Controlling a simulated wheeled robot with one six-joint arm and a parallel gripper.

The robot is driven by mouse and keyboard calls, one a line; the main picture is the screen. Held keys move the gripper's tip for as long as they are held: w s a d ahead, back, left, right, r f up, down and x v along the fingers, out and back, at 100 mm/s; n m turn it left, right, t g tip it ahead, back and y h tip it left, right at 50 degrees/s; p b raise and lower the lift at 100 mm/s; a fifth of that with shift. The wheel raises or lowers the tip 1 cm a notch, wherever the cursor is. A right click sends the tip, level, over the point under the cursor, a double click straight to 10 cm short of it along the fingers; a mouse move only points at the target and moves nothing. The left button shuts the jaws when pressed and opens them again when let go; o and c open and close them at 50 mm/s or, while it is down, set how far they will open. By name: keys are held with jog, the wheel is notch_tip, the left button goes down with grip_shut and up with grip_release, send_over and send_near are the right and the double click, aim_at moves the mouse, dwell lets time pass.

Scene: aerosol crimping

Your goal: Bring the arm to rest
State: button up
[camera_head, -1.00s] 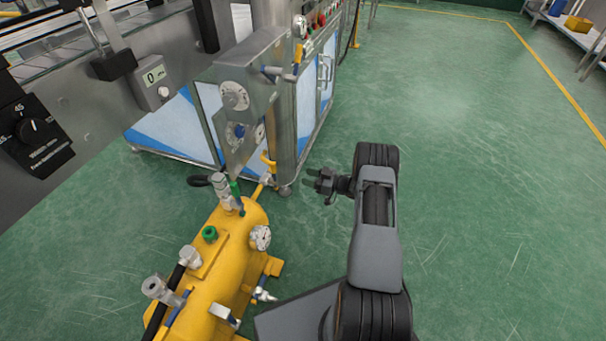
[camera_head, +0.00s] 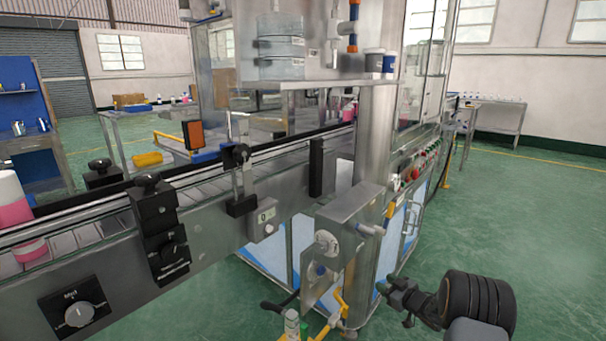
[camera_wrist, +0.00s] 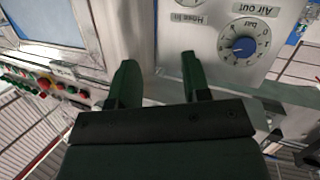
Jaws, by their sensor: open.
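My gripper (camera_head: 396,298) is at the lower right of the head view, in front of the machine's steel cabinet. Its jaws are open with nothing between them. In the wrist view, the two dark fingers (camera_wrist: 158,82) stand apart, and a bare steel panel shows between and beyond them. A dial marked "Air out" with a blue knob (camera_wrist: 239,47) is at the upper right of the wrist view. The grey control box (camera_head: 335,248) with its dials is left of my gripper in the head view, apart from it.
A conveyor (camera_head: 95,228) with pink containers runs along the left. A yellow-handled valve (camera_head: 329,326) is low at the centre. A row of coloured buttons (camera_head: 420,160) is on the machine's side. Green floor (camera_head: 535,220) is clear at the right.

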jog(key=s+a+r+m+g+h+p, duration=0.1)
jog(key=s+r+m+h+p, duration=0.2)
jog(key=r, duration=0.7)
jog(key=s+r+m+g+h+p, duration=0.1)
jog(key=s+r+h+p, duration=0.3)
jog(key=r, duration=0.6)
jog(key=s+a+r+m+h+p, duration=0.1)
jog(key=r+h+p, duration=0.1)
jog(key=r+p, duration=0.65)
jog(key=s+a+r+m+g+p, duration=0.1)
jog(key=s+a+r+g+p, duration=0.1)
jog(key=s+r, duration=0.3)
jog(key=s+a+r+m+g+y+p, duration=0.1)
jog(key=s+a+r+g+p, duration=0.2)
jog(key=s, duration=0.9)
jog(key=s+a+r+g+p, duration=0.2)
jog(key=s+a+r+p, duration=0.3)
jog(key=s+r, duration=0.3)
jog(key=shift+s+r+m+g+y, duration=0.15)
jog(key=shift+s+m+g+y, duration=0.2)
jog(key=shift+s, duration=0.2)
jog(key=shift+a, duration=0.1)
